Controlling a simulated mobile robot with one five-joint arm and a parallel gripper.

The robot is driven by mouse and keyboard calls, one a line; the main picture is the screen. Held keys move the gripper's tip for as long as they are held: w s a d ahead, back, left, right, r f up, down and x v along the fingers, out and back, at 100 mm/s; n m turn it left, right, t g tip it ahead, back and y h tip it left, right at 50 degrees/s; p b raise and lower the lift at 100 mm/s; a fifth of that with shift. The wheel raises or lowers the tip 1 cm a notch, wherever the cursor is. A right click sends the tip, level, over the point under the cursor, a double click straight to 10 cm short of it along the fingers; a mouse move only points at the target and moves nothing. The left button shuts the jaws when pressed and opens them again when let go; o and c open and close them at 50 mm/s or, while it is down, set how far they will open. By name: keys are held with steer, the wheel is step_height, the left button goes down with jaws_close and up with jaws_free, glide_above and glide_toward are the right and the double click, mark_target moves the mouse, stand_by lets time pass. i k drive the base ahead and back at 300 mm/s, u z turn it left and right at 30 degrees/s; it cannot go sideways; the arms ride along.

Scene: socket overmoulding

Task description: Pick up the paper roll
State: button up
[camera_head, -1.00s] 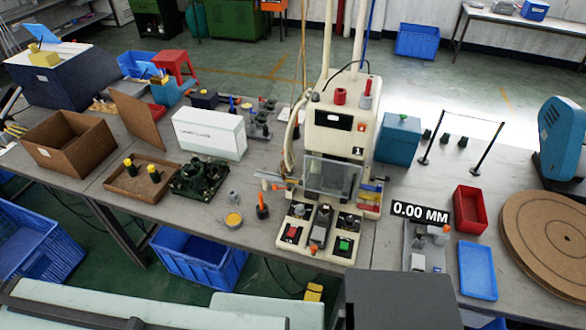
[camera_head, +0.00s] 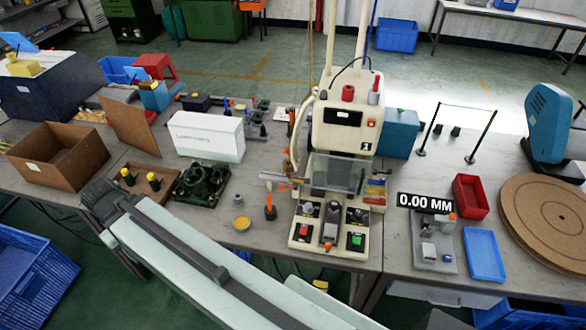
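I cannot make out a paper roll in the head view. My arm is the long pale link with a dark bar that crosses the lower left and middle of the picture, with a dark grey joint at its far end, in front of the table edge near the brown tray. No gripper fingers show, so I cannot see whether the gripper holds anything.
A white press machine (camera_head: 346,130) stands mid-table. Left of it are a white box (camera_head: 207,138), a brown tray (camera_head: 130,192) and an open cardboard box (camera_head: 72,165). At right are a red bin (camera_head: 471,197), a blue tray (camera_head: 485,256) and brown round discs (camera_head: 548,228).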

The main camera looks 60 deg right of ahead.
mark_target(284, 163)
steer(key=z, duration=0.15)
steer(key=i, duration=1)
steer(key=u, duration=0.1)
